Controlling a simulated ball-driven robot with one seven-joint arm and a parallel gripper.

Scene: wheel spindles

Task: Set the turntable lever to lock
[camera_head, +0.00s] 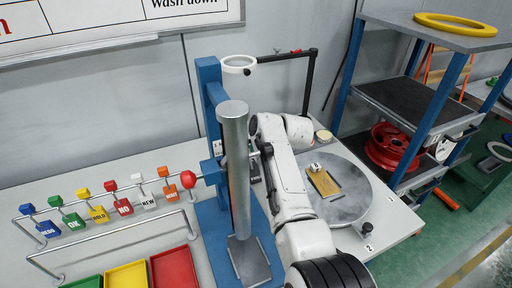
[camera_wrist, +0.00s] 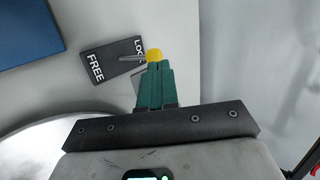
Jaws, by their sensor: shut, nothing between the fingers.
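The turntable lever ends in a yellow ball knob (camera_wrist: 154,55) on a thin grey rod (camera_wrist: 131,58), seen in the wrist view. The rod lies across a dark label plate (camera_wrist: 106,62) marked FREE on the left and LOCK on the right, partly covered. The knob is at the plate's LOCK end. My gripper (camera_wrist: 154,68) has its green fingers shut and empty, with the tips right at the knob; whether they touch it I cannot tell. The round grey turntable (camera_head: 350,205) is right of my white arm in the head view, where the lever is not clear.
A brown-yellow block (camera_head: 324,184) and a small white numbered piece lie on the turntable. A blue stand with a grey column (camera_head: 235,165) rises left of my arm. Coloured tags hang on a rail (camera_head: 105,205) at left. A blue-framed shelf (camera_head: 400,105) stands at right.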

